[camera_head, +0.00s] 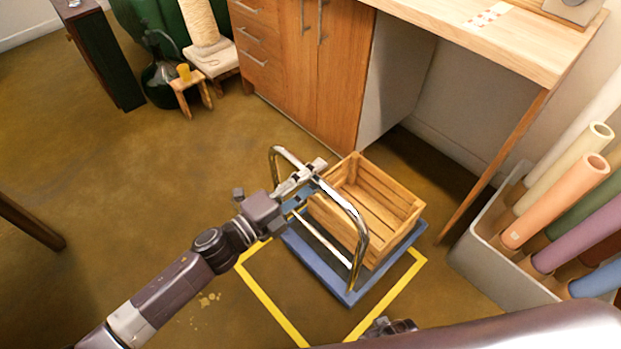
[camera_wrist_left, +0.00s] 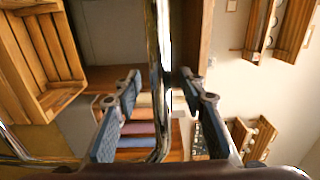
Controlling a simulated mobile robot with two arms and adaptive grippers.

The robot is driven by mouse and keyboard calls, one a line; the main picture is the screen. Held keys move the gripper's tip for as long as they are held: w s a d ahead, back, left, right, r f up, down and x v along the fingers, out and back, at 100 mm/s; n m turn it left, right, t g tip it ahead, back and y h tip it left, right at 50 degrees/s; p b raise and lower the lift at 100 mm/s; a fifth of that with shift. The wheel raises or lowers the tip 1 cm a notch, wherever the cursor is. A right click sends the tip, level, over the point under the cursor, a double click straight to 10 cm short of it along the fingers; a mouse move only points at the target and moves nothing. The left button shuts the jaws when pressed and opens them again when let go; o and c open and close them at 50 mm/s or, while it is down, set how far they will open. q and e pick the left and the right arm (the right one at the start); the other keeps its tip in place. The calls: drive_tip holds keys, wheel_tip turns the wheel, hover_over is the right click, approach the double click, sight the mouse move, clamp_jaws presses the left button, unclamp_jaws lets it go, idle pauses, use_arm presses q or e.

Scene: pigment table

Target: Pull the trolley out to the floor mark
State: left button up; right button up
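The trolley has a blue platform (camera_head: 348,297) and a chrome hoop handle (camera_head: 357,222), with a slatted wooden crate (camera_head: 392,196) on it. The floor mark (camera_head: 266,302) is a yellow outline on the brown floor. The platform's near part lies inside the outline; its far part reaches towards the desk. My left gripper (camera_head: 306,178) is at the top of the handle. In the left wrist view, its fingers (camera_wrist_left: 160,115) are spread apart, with the chrome bar (camera_wrist_left: 154,60) between them and gaps on both sides. My right gripper (camera_head: 390,327) shows only partly at the bottom edge.
A wooden desk (camera_head: 480,45) with drawers and doors stands behind the trolley. A grey bin (camera_head: 478,262) of coloured rolls is on the right. A small stool (camera_head: 190,88) with a yellow cup is at the back left. The floor left of the mark is mostly clear.

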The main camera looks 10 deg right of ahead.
use_arm(q)
drive_tip(key=shift+d, duration=0.1)
clamp_jaws()
idle(0.5)
drive_tip(key=shift+r, duration=0.15)
